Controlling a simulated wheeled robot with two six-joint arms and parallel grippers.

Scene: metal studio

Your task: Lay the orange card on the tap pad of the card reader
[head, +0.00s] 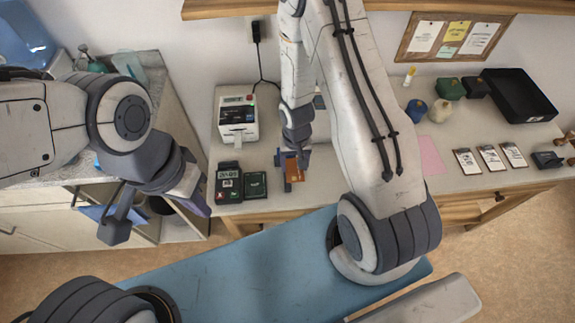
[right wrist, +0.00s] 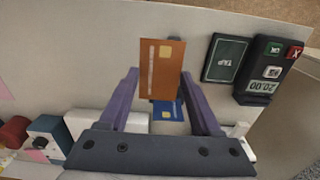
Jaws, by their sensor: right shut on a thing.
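The orange card (head: 294,170) is held in my right gripper (head: 290,170), above the desk near its front edge. In the right wrist view the orange card (right wrist: 162,62) stands out between the two purple fingers. The card reader (head: 228,183) is a dark unit with a display and keys. Its tap pad (head: 256,185) lies just right of it, left of my right gripper and bare. The right wrist view shows the pad (right wrist: 225,58), marked TAP, apart from the card. My left gripper (head: 157,218) is open and empty, off the desk to the left.
A white printer (head: 237,115) stands behind the reader. My right forearm covers the middle of the desk.

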